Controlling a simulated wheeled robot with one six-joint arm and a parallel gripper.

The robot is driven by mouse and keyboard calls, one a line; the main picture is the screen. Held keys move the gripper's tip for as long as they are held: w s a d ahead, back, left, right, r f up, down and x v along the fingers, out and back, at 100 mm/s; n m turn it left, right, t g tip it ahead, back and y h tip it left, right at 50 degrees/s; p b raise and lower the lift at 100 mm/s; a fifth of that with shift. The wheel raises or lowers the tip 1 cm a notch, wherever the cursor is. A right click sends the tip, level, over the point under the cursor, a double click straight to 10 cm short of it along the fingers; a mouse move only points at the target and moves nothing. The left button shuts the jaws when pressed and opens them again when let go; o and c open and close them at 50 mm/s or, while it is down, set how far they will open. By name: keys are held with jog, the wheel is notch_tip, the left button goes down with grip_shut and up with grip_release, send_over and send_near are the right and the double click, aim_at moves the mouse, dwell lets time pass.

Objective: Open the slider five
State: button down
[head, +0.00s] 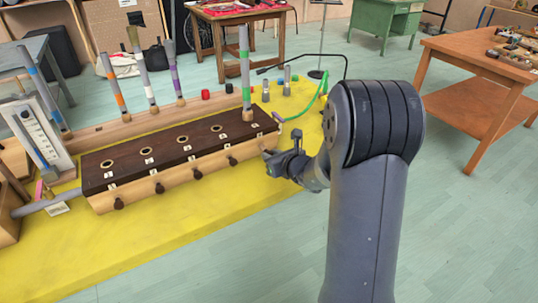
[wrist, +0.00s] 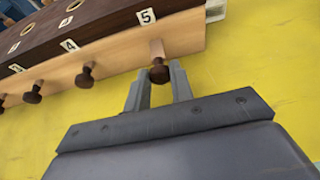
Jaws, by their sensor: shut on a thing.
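The long wooden box (head: 215,170) has a dark top with several round holes and a row of dark slider knobs along its pale front. In the wrist view, slider five's dark round knob (wrist: 159,72) stands out on a short stem below the label 5 (wrist: 146,15). My gripper (wrist: 161,78) has a finger on each side of this knob and is shut on it. In the head view my gripper (head: 281,156) is at the right end of the box front and largely hides that knob.
The neighbouring slider four knob (wrist: 84,78) is left of my gripper. The box rests on a yellow surface (head: 200,215), clear in front. A green hose (head: 308,106) curves at the right end.

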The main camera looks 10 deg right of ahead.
jog(key=shift+s+d, duration=0.1)
jog(key=shift+s, duration=0.2)
jog(key=c, duration=1.3)
grip_release()
jog(key=shift+o, duration=0.2)
jog(key=p+v, duration=0.1)
jog(key=v, duration=0.9)
jog(key=shift+s, duration=0.35)
jog(key=shift+d+r, duration=0.1)
jog(key=x, duration=1.2)
jog(key=shift+w+r, duration=0.1)
jog(key=shift+r, duration=0.3)
jog(key=shift+w+a+f+p, duration=0.1)
jog(key=shift+w+a+p, duration=0.15)
jog(key=shift+w, duration=0.35)
jog(key=shift+s+d, duration=0.1)
